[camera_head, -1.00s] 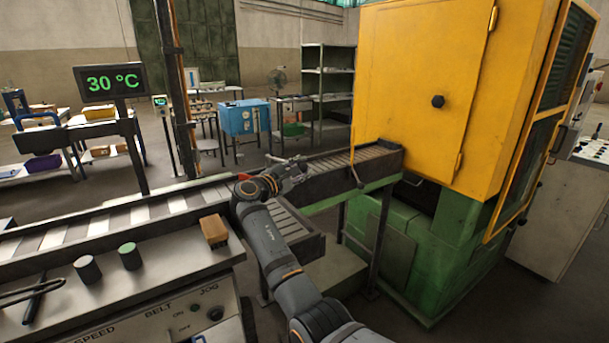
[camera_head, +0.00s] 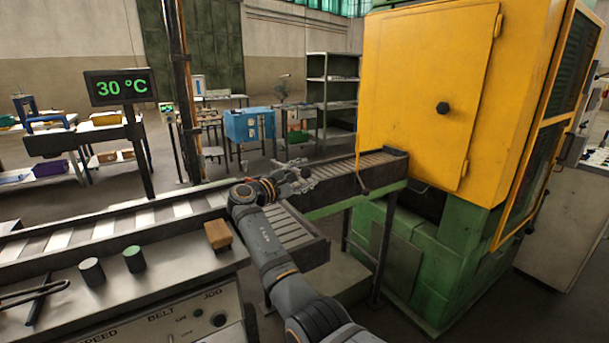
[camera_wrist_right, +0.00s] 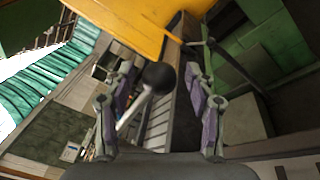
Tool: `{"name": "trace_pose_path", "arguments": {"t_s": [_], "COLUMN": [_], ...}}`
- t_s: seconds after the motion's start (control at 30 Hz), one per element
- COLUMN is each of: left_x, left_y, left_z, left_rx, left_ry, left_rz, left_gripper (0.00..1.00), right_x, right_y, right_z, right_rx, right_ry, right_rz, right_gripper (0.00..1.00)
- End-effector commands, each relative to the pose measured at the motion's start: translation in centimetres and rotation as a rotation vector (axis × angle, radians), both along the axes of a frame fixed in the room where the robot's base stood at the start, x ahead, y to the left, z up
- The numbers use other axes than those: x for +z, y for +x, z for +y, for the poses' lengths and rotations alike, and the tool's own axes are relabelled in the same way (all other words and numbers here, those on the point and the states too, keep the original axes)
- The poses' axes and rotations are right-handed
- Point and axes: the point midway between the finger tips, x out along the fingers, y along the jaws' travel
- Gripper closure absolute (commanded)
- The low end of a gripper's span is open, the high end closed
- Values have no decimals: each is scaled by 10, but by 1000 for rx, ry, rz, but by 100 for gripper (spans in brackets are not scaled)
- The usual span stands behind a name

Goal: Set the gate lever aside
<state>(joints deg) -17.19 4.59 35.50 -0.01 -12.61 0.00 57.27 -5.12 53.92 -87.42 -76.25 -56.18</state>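My right gripper (camera_head: 301,179) is over the roller conveyor, between the console and the yellow furnace cabinet. In the right wrist view, its two purple-padded fingers (camera_wrist_right: 162,112) are wide apart. A black ball knob on a pale rod (camera_wrist_right: 158,77), which looks like the gate lever, shows between the fingers, with no finger seen touching it. In the head view I cannot make the lever out clearly near the gripper. My left gripper is in neither view.
The yellow furnace cabinet (camera_head: 425,75) stands on a green base to the right. The roller conveyor (camera_head: 368,170) runs to it. On the left are a console with an orange-brown block (camera_head: 218,235), two small cylinders and tongs (camera_head: 35,295). A 30 °C display (camera_head: 121,88) stands behind.

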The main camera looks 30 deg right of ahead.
Motion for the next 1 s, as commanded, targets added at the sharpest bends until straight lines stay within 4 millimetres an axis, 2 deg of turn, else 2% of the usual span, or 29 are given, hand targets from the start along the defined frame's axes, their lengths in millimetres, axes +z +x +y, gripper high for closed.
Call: {"name": "trace_pose_path", "arguments": {"t_s": [0.27, 0.37, 0.7, 0.83, 1.0], "left_x": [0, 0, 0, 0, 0], "left_y": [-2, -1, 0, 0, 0], "left_z": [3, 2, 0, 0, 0], "left_rx": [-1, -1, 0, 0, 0], "left_ry": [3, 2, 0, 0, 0], "left_rz": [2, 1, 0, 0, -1], "left_gripper": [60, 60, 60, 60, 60], "right_x": [0, 0, 0, 0, 0], "right_y": [-1, -5, -30, -35, -37], "right_z": [3, 18, 93, 108, 115], "right_rx": [1, 4, 2, 2, 0], "right_ry": [0, 1, 2, 0, 0], "right_rz": [-1, -2, 0, 0, 0], "right_gripper": [44, 44, 44, 44, 44]}}
